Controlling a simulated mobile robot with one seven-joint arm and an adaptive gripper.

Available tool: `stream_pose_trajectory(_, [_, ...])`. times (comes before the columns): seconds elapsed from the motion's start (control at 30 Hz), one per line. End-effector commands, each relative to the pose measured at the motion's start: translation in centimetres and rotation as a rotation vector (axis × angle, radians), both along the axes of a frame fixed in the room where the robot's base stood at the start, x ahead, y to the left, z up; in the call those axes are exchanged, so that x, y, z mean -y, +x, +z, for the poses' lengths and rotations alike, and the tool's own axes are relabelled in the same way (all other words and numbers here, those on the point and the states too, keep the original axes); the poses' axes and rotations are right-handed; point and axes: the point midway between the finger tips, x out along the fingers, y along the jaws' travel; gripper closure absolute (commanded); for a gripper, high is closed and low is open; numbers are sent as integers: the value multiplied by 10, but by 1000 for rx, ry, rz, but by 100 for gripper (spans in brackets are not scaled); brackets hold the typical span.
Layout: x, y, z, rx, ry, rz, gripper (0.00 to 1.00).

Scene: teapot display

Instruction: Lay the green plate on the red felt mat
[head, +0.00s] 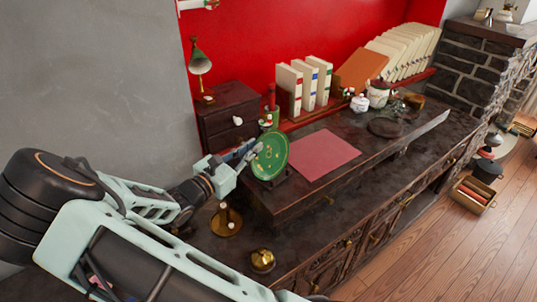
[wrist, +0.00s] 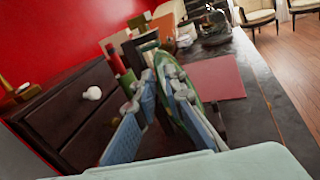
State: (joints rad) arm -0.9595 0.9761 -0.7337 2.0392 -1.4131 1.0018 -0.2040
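The green plate (head: 270,157), with small gold marks, stands upright and slightly tilted in a dark stand (head: 275,181) on the cabinet's raised top. My gripper (head: 252,149) reaches from the left to the plate's left rim. In the wrist view my two blue-grey fingers (wrist: 157,78) converge closely, and the plate (wrist: 193,108) shows nearly edge-on by the right finger. The finger hides part of the rim, so I cannot tell whether the fingers are closed on it. The red felt mat (head: 325,155) lies flat and bare just right of the plate; it also shows in the wrist view (wrist: 217,78).
A small drawer chest (head: 222,118) with white knobs stands left behind my gripper. A red bottle or candle (head: 271,97) and books (head: 304,83) stand behind the plate. Brass pieces (head: 226,222) (head: 262,260) are on the lower front ledge. Jars (head: 378,95) stand at back right.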

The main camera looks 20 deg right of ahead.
Motion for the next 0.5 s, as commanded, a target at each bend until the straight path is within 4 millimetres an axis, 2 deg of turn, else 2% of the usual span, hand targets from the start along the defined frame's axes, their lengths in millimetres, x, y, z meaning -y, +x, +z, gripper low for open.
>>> stream_pose_trajectory(0.2, [29, 16, 1, 1, 0, -3, 90])
stream_pose_trajectory(0.43, [31, 18, 0, 0, 1, 0, 90])
stream_pose_trajectory(0.5, [31, 18, 0, 1, 0, 0, 96])
